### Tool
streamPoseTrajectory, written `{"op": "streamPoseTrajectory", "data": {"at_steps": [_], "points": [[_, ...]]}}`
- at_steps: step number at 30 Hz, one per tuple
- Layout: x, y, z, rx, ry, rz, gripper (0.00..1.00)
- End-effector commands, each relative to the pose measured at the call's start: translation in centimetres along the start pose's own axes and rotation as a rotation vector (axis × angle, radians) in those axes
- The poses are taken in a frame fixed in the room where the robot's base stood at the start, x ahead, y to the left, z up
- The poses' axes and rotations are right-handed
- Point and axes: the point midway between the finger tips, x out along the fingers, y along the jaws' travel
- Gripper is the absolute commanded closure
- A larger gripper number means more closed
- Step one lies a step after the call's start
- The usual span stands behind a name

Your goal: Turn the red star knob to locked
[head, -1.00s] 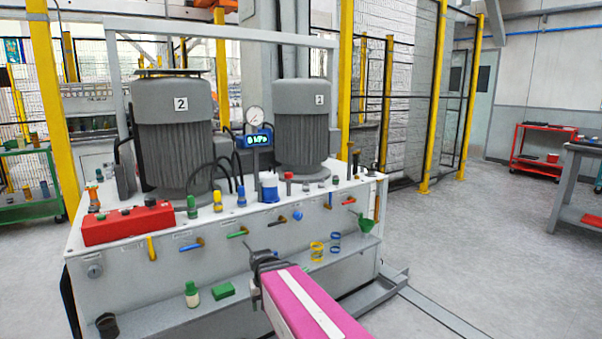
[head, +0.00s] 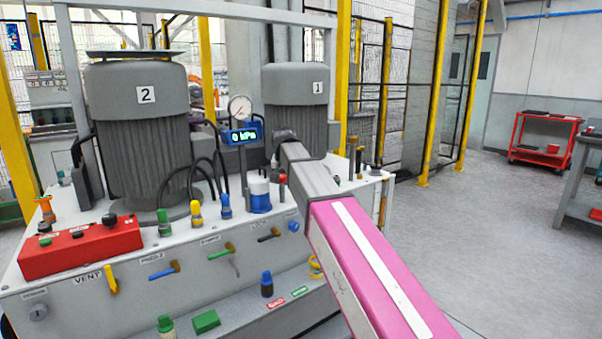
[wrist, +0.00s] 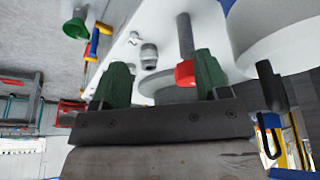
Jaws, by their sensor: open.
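The red star knob (head: 283,178) stands on a dark stem at the back of the white bench top, right of a blue and white container (head: 260,195). In the wrist view the knob (wrist: 185,73) shows close to the right green fingertip, which partly covers it. My gripper (wrist: 162,80) is open, its two green fingertips apart, with the knob nearer the right one. I cannot tell whether that fingertip touches it. In the head view my arm reaches over the bench, and its fingers are hidden. The knob's locked or unlocked position is not readable.
A grey fitting (wrist: 148,55) stands between the fingers' lines in the wrist view. Large grey motors (head: 147,140) and a gauge display (head: 243,137) rise behind. Green, yellow and blue knobs stand left. A red box (head: 80,247) sits farther left.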

Motion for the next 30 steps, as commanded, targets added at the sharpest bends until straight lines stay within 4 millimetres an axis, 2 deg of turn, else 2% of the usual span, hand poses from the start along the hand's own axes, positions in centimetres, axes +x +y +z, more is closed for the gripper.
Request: {"op": "streamPoseTrajectory", "data": {"at_steps": [1, 3, 7, 10, 13, 20, 30], "points": [[-1.5, -1.0, -1.1, 0.005, 0.012, -0.004, 0.31], [-3.2, -2.0, -2.0, 0.014, 0.024, -0.006, 0.31], [-6.0, -3.4, -3.3, 0.029, 0.044, -0.01, 0.31], [-7.3, -4.0, -3.8, 0.037, 0.052, -0.011, 0.31], [-7.8, -4.3, -4.0, 0.04, 0.056, -0.012, 0.31], [-5.3, -4.2, -4.0, 0.041, 0.054, -0.011, 0.31], [0.5, -4.3, -4.4, 0.041, 0.054, -0.012, 0.31]]}}
